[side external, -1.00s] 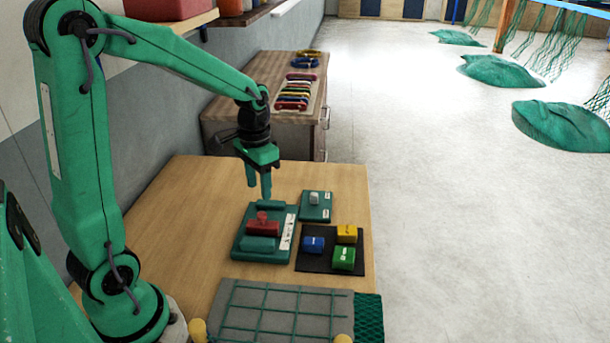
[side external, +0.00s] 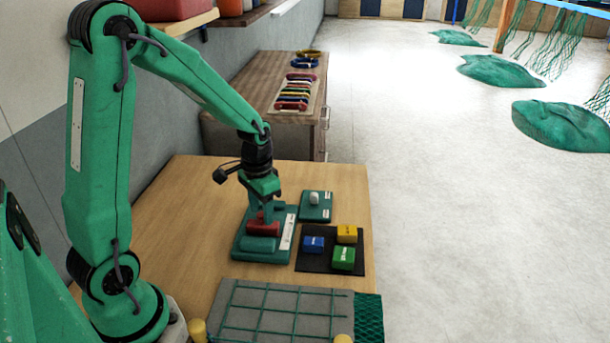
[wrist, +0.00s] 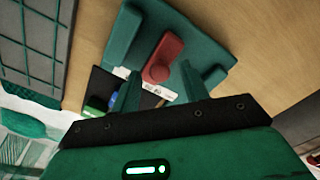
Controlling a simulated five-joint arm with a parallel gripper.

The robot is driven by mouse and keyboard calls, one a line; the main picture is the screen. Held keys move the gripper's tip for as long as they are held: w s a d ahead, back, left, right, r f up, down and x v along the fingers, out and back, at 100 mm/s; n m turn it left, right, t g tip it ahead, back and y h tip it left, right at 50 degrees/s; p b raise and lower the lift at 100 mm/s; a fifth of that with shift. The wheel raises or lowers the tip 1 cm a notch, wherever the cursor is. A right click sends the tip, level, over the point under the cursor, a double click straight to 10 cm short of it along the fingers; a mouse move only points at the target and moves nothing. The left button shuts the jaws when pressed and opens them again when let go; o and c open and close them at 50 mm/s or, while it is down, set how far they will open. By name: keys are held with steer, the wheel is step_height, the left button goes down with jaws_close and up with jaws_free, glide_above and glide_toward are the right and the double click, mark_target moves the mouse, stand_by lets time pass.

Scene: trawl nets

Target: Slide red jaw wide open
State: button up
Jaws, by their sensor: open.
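The red jaw (side external: 264,228) sits in the green vise-like fixture (side external: 246,247) on the wooden table, against or very near its front green block. My gripper (side external: 265,212) points down right above the jaw and partly hides the knob. In the wrist view the two green fingers of my gripper (wrist: 158,88) are apart, one to each side of the knob. Nothing is held. Contact with the knob cannot be told.
A black mat (side external: 311,263) with blue, yellow and green blocks lies right of the fixture. A small green plate with a grey-white knob (side external: 314,199) lies behind. A grey gridded board (side external: 280,308) is in front. The table's left part is bare.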

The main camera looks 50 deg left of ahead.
steer(key=shift+f, duration=0.2)
jaws_close()
steer(key=shift+w+a+r, duration=0.1)
steer(key=shift+w+a, duration=1.75)
steer(key=shift+w, duration=0.05)
jaws_free()
